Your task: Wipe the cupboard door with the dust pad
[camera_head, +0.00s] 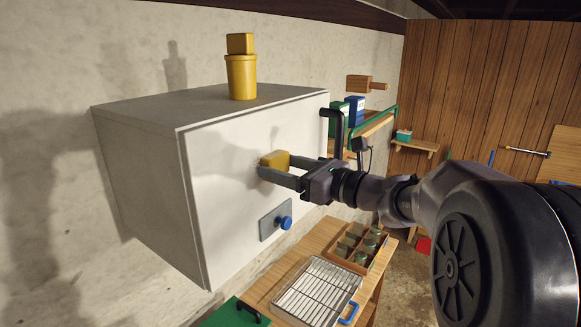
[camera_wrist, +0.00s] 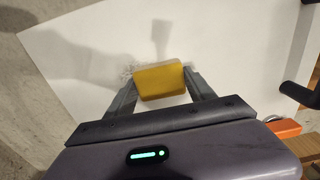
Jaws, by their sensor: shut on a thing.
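The dust pad (camera_head: 274,159) is a yellow block. My gripper (camera_head: 277,168) is shut on it, and the wrist view shows the pad (camera_wrist: 160,80) between the two fingers. The cupboard door (camera_head: 228,208) is the white front face of a grey wall cupboard. The pad is at the door's upper middle, touching or very close to it; I cannot tell which. A faint grey speckled smudge shows on the door (camera_wrist: 85,65) beside the pad in the wrist view. The part behind the pad is hidden.
A black handle (camera_head: 334,128) stands out at the door's right edge. A blue knob (camera_head: 285,223) on a grey plate sits low on the door. A yellow canister (camera_head: 241,78) stands on top. Below are a wire rack (camera_head: 315,292) and a jar crate (camera_head: 342,260) on a bench.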

